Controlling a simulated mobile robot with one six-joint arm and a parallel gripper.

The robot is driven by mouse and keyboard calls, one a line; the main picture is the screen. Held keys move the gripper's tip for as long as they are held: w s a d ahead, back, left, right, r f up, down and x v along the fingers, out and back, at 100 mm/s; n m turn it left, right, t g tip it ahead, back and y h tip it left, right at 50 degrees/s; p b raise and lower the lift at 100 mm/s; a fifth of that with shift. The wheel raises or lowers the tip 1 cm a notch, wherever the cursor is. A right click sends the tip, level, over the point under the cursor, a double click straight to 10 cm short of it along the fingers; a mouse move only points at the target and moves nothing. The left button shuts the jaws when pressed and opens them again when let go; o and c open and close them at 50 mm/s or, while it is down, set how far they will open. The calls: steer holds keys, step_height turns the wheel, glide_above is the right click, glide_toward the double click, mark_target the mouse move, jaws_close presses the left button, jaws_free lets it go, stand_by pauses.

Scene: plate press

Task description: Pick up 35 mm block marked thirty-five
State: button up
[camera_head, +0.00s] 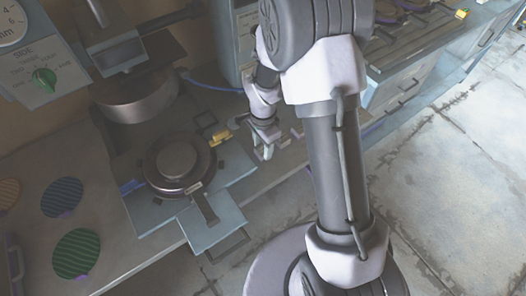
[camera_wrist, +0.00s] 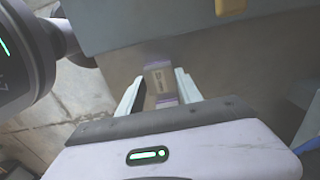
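A small block (camera_wrist: 161,82) with a pale label and purple ends lies between my fingers in the wrist view. Its marking is too small to read, so I cannot confirm that it says thirty-five. My gripper (camera_wrist: 160,76) is open, with one pale finger on each side of the block and a gap showing on both sides. I cannot tell how far the fingertips are above the surface. In the head view, my gripper (camera_head: 267,153) points down at the bench, right of the press. The block cannot be made out clearly there.
Coloured discs (camera_head: 77,253) lie at the left. A blue-grey cabinet (camera_head: 400,85) stands at the right.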

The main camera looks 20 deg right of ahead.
jaws_close()
steer(key=shift+r, duration=0.1)
